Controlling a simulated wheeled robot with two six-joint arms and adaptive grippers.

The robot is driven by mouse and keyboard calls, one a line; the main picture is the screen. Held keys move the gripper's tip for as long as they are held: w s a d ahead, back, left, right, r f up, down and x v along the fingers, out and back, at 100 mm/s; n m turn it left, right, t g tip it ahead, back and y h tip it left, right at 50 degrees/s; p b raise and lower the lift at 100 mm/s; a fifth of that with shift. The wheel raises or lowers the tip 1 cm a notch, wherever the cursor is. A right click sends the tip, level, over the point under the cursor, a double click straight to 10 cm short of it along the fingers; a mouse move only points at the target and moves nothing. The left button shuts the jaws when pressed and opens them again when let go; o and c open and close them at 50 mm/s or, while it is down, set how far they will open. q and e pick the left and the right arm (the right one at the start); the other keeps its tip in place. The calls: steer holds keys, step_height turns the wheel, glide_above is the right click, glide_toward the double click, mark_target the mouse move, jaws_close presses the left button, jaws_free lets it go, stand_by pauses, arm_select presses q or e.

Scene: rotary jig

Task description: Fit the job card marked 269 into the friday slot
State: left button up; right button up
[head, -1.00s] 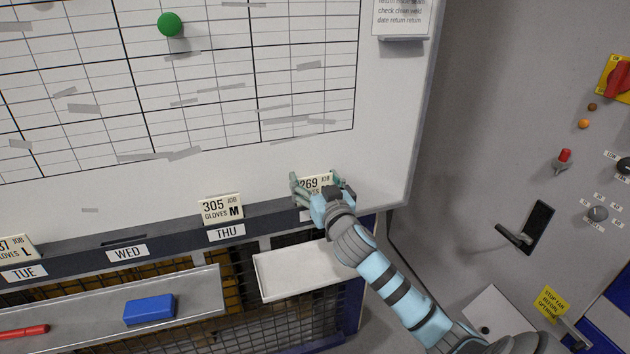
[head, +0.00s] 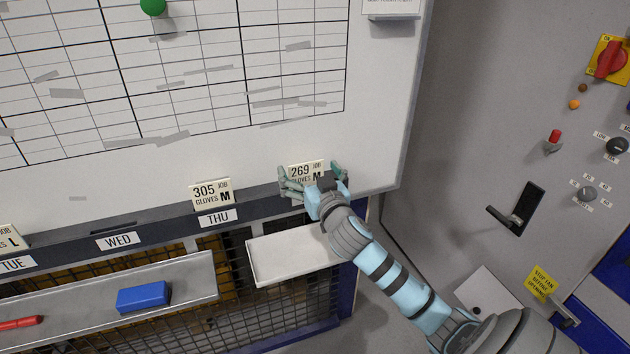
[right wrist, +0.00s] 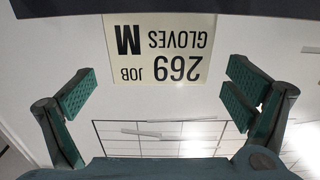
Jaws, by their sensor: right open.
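The job card marked 269 (head: 305,171) stands upright at the right end of the dark slotted rail (head: 155,230), beyond THU. It reads 269 JOB GLOVES M. Its lower part and the label below it are hidden by my gripper in the head view. In the right wrist view the card (right wrist: 160,48) shows upside down, its lower edge at the dark rail (right wrist: 250,8). My right gripper (head: 310,180) is open, with its fingers (right wrist: 160,92) apart on either side of the card and a gap to it. My left gripper is not in view.
A card marked 305 (head: 211,194) stands above the THU label (head: 217,218). The WED place (head: 118,241) holds no card. Below are a white tray (head: 290,256) and a grey shelf with a blue block (head: 143,297) and a red marker (head: 20,322). A control panel stands right.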

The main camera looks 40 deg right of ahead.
steer(key=v, duration=1)
steer(key=shift+s, duration=0.2)
steer(key=shift+a+f, duration=0.1)
